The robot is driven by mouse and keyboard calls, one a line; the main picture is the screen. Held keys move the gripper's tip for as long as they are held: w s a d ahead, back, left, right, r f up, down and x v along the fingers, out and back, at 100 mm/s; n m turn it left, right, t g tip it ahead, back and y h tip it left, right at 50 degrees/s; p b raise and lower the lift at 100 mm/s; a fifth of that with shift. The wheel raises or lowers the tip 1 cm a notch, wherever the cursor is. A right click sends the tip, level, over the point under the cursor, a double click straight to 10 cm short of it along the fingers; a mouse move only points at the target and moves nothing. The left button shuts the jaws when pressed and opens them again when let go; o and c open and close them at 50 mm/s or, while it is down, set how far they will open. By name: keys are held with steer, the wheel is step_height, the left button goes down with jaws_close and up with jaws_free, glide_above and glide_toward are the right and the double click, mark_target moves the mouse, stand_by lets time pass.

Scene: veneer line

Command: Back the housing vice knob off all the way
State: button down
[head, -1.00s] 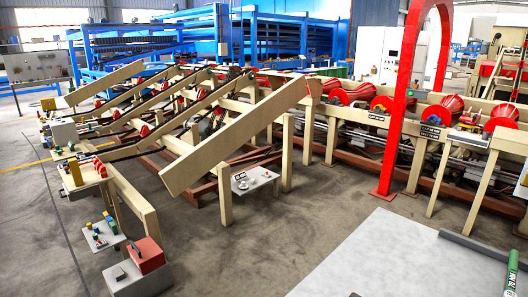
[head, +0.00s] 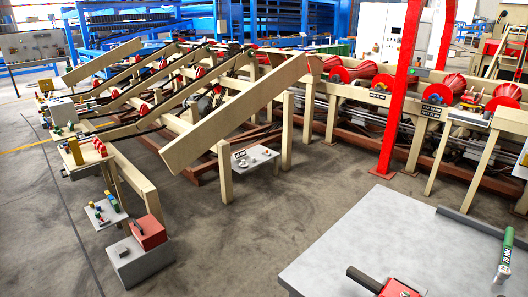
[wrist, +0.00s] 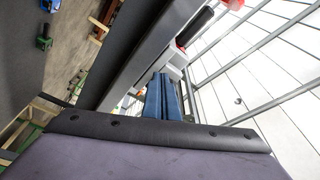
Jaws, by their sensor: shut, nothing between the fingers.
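No housing vice or knob can be told for sure. At the bottom edge of the head view, a red block (head: 398,288) with a black bar handle (head: 364,279) beside it lies at the grey tabletop, cut off by the frame; whether this is the vice cannot be told. My gripper (wrist: 164,98) shows in the wrist view as two dark blue fingers side by side, shut and empty. It is not in the head view, and no vice or knob is seen at its tips.
A red box on a grey base (head: 146,268) stands lower left. Pale beams (head: 240,112) and a red post (head: 402,90) stand beyond. The floor between is clear.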

steer(key=shift+s+d+r+v, duration=0.1)
steer(key=shift+s+v, duration=0.05)
steer(key=shift+v, duration=0.7)
steer(key=shift+s+d+r+v, duration=0.1)
steer(key=shift+s+v, duration=0.05)
steer(key=shift+v, duration=0.65)
steer(key=shift+s+d+r+v, duration=0.1)
steer(key=shift+s+v, duration=0.1)
steer(key=shift+v, duration=0.65)
steer(key=shift+a, duration=0.1)
steer(key=w+d+r, duration=0.2)
steer(key=w+d, duration=0.1)
steer(key=w, duration=0.2)
steer(key=shift+d+r+b, duration=0.3)
steer(key=shift+r+b, duration=0.05)
steer(key=shift+b, duration=0.05)
steer(key=shift+s+d, duration=0.15)
steer(key=shift+s+d+f, duration=0.2)
steer(key=shift+d+f, duration=0.05)
steer(key=shift+f, duration=0.25)
steer(key=shift+s+d+f, duration=0.2)
steer(key=shift+s+f, duration=0.05)
steer(key=shift+f, duration=0.25)
stand_by(0.5)
steer(key=shift+w+a+f, duration=0.1)
steer(key=shift+f, duration=0.15)
